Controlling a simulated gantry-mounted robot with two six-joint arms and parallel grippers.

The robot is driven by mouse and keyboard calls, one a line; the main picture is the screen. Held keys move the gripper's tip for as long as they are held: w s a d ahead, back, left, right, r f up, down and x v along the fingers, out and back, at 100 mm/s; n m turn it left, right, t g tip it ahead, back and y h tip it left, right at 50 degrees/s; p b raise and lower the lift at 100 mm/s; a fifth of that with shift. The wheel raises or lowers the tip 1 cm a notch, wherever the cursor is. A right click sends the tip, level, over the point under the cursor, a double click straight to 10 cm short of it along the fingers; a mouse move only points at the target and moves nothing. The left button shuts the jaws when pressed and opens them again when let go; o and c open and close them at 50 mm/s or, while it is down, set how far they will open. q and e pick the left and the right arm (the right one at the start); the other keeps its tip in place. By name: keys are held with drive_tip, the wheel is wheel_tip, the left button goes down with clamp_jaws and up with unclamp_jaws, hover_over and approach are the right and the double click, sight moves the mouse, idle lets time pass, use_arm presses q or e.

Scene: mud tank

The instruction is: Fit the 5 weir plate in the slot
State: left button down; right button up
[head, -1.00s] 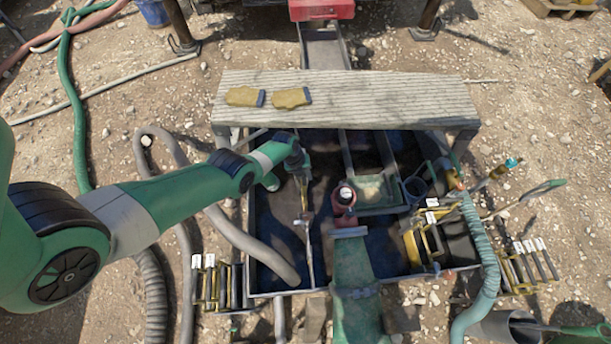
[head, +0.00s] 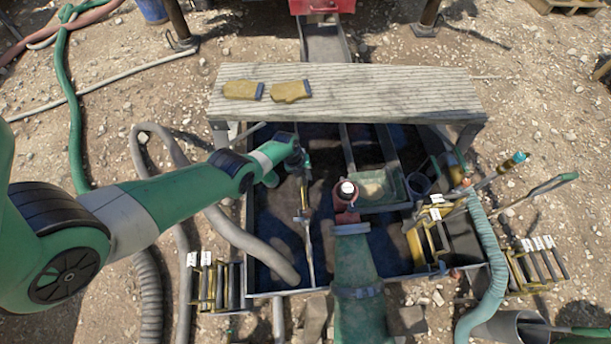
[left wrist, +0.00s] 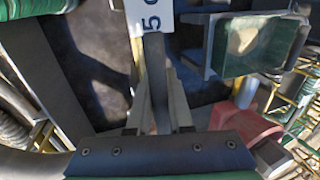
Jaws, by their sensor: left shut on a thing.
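My left gripper (head: 303,205) reaches down into the mud tank (head: 283,292) in the head view, below the plank. In the left wrist view its two fingers (left wrist: 158,115) are shut on the 5 weir plate (left wrist: 155,70), a narrow dark bar seen nearly edge-on. A white label (left wrist: 150,15) with a dark 5 and part of another character shows at its top. A thin upright divider (head: 309,255) runs along the tank just below the gripper in the head view. I cannot make out the slot, or whether the plate touches it. My right gripper is not in view.
A grey plank (head: 350,92) with two yellow gloves (head: 268,91) spans the tank's far side. A red fitting (head: 345,195) stands right of the gripper. Racks of labelled plates stand left (head: 212,283) and right (head: 535,262). A grey hose (head: 235,230) enters from the left.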

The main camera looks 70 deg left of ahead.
use_arm(q)
drive_tip(key=shift+f+b, duration=2.55)
drive_tip(key=shift+f, duration=0.05)
drive_tip(key=shift+f+b, duration=0.75)
drive_tip(key=c, duration=0.7)
unclamp_jaws()
drive_tip(key=shift+c, duration=0.2)
drive_tip(key=d+p+v, duration=0.1)
drive_tip(key=p+v, duration=1)
drive_tip(key=p, duration=0.2)
drive_tip(key=shift+a+r, duration=0.35)
drive_tip(key=shift+a, duration=0.15)
drive_tip(key=shift+s, duration=0.1)
